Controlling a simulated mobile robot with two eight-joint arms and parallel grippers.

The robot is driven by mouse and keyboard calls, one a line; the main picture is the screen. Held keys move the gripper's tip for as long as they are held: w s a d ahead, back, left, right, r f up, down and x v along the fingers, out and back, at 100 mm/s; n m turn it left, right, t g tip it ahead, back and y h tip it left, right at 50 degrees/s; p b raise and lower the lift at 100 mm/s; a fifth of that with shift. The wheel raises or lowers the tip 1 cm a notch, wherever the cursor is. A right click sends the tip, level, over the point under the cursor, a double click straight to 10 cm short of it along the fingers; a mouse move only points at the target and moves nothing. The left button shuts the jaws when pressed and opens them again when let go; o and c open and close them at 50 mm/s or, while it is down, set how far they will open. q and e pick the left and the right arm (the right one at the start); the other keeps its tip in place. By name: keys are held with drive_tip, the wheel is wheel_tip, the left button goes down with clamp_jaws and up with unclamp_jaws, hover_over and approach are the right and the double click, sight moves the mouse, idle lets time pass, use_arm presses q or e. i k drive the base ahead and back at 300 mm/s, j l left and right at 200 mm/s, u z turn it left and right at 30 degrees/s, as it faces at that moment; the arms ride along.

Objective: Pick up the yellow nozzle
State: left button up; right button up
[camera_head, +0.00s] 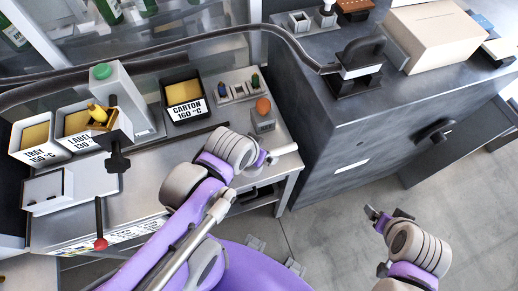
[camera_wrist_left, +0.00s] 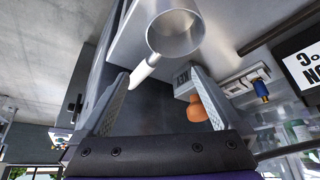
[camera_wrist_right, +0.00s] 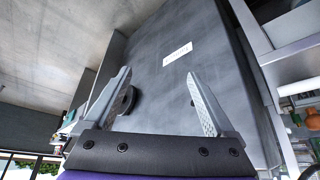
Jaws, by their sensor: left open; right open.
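The yellow nozzle (camera_head: 98,113) appears as a small golden piece on the grey machine at the left, in front of its green button, partly over the label bin. Neither wrist view shows it. My left gripper (camera_head: 270,157) is well to the right of it, near the right edge of the metal bench. In the left wrist view (camera_wrist_left: 161,72) its fingers are open, with a white handle of a metal cup seen between them; contact cannot be told. My right gripper (camera_head: 374,214) is low over the floor at the right. In the right wrist view (camera_wrist_right: 158,72) it is open and empty.
The tray bin (camera_head: 38,154), label bin and carton bin (camera_head: 187,117) line the bench. The orange knob (camera_head: 263,105) stands near my left gripper; the metal cup (camera_wrist_left: 175,38) is close to it. A red-tipped lever (camera_head: 101,244) stands at front left. A dark cabinet (camera_head: 345,140) is at right.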

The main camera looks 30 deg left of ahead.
sight(98, 113)
drive_tip(key=u, duration=2.65)
